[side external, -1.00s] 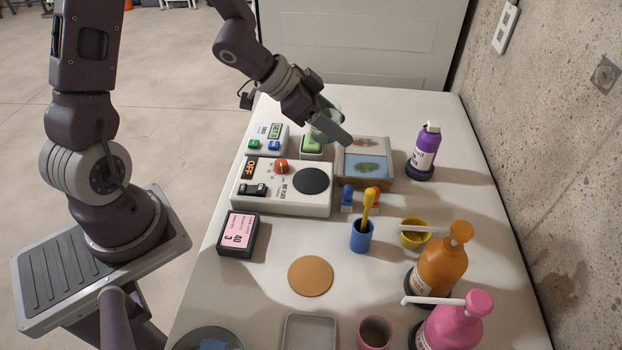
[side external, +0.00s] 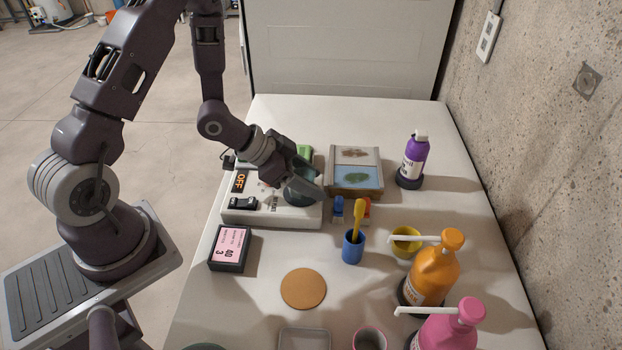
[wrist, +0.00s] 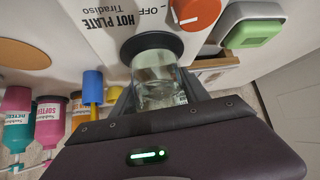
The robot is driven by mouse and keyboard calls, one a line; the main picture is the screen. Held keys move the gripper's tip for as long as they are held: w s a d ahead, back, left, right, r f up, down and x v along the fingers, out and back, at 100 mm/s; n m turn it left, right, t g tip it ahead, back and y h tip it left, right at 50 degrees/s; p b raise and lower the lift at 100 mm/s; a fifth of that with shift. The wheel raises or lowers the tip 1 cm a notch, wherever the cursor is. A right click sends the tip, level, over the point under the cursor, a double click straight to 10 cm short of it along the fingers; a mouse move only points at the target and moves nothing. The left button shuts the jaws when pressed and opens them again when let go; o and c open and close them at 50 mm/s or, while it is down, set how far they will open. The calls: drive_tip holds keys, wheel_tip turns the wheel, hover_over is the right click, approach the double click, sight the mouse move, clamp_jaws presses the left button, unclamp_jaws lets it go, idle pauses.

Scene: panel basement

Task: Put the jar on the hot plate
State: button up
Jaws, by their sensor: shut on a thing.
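The hot plate (side external: 262,213) is a white box with a round dark heating disc, a red knob and an orange "OFF" display. My gripper (side external: 304,186) is over the disc, tilted down, and hides most of it. My gripper is shut on the clear greenish jar (side external: 298,194), which is partly hidden by the fingers. In the wrist view the jar (wrist: 158,78) sits between the fingertips, with the black disc (wrist: 150,43) directly beyond its far end. I cannot tell whether the jar's base touches the disc.
A framed tray (side external: 355,188) stands just right of my gripper. A blue cup with a yellow brush (side external: 353,246), a pink-screen timer (side external: 230,248) and a cork disc (side external: 304,289) lie nearer the front. Orange (side external: 434,272) and purple (side external: 412,160) bottles stand at the right.

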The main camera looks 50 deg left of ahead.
drive_tip(key=shift+f, duration=0.1)
drive_tip(key=o, duration=1.6)
drive_tip(key=shift+r, duration=0.2)
drive_tip(key=v, duration=0.6)
drive_tip(key=shift+s+a+r, duration=0.1)
drive_tip(key=shift+r, duration=0.1)
drive_tip(key=shift+s+a+r, duration=0.15)
drive_tip(key=shift+s+r, duration=0.1)
drive_tip(key=shift+s, duration=0.1)
